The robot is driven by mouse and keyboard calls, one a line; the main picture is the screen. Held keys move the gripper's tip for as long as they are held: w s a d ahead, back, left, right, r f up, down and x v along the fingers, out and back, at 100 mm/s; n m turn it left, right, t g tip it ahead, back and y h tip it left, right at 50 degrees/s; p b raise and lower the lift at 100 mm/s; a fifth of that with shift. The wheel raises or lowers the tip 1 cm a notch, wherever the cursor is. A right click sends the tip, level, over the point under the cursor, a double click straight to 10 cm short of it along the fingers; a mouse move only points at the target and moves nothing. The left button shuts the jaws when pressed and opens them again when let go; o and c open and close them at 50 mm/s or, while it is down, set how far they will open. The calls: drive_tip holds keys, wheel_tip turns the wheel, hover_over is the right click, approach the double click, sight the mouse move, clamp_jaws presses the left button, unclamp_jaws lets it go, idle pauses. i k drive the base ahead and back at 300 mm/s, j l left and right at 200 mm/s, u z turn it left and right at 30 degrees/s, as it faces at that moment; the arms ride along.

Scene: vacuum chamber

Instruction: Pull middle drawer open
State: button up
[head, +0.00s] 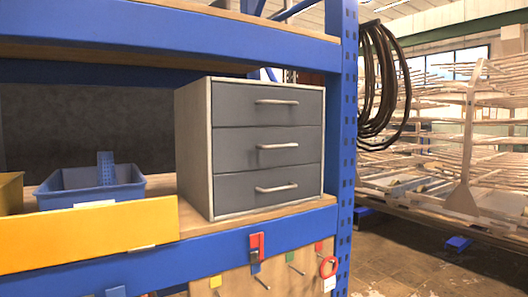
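A small cabinet (193,150) with a pale casing and three grey drawers stands on a wooden shelf in the head view. The middle drawer (235,152) is closed, its front level with the others. It has a light horizontal bar handle (278,146). The top drawer (235,105) and the bottom drawer (235,188) are also closed and have similar handles. My gripper is not in view.
A blue upright post (347,150) stands just right of the cabinet, and a blue beam (200,35) runs above. A blue bin (75,190) and a yellow bin front (90,237) sit to the left. Tools hang on a board (280,275) below.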

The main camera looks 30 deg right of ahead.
sight(233, 150)
drive_tip(key=i, duration=0.45)
drive_tip(key=i+z, duration=0.15)
drive_tip(key=z, duration=1.6)
